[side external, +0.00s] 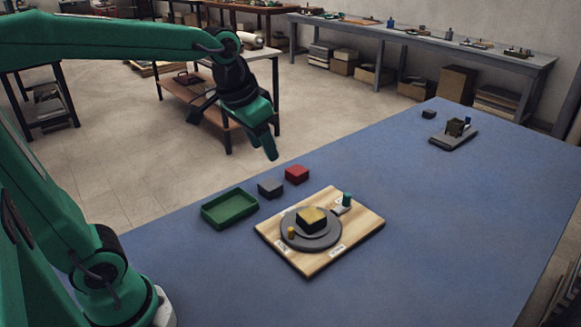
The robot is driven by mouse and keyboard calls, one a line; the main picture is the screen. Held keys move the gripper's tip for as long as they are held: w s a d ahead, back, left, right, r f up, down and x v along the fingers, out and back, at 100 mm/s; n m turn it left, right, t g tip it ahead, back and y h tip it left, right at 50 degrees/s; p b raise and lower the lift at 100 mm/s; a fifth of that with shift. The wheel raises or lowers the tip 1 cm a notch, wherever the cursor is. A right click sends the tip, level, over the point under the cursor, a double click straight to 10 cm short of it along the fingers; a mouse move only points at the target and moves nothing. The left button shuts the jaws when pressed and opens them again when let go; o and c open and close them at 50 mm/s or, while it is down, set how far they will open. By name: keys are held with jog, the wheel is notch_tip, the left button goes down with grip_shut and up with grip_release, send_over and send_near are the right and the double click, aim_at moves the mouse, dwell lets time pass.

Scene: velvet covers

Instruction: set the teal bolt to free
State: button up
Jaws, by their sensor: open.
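The teal bolt (347,198) is a small upright teal knob at the far right part of a wooden board (358,232). A small pale plate lies beside its foot. The board also bears a round grey disc (326,242) with a yellow-topped dark block (312,219) and a small yellow peg (291,232). Small pale labels lie on the board, too small to read. My gripper (232,140) hangs in the air behind and left of the board, open and empty, well apart from the bolt.
A green tray (230,209), a grey block (270,188) and a red block (297,174) stand left of and behind the board on the blue tabletop (420,245). A grey fixture (453,136) and a dark block (428,114) stand at the far right. The right front is clear.

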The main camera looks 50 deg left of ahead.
jog(key=w+f+g, duration=0.2)
jog(key=w+f, duration=0.2)
jog(key=w, duration=1)
jog(key=m+g, duration=0.2)
send_over(347, 194)
notch_tip(347, 194, down, 12)
jog(key=shift+s+f, duration=0.1)
jog(key=shift+f, duration=0.35)
jog(key=shift+f, duration=3.9)
grip_shut()
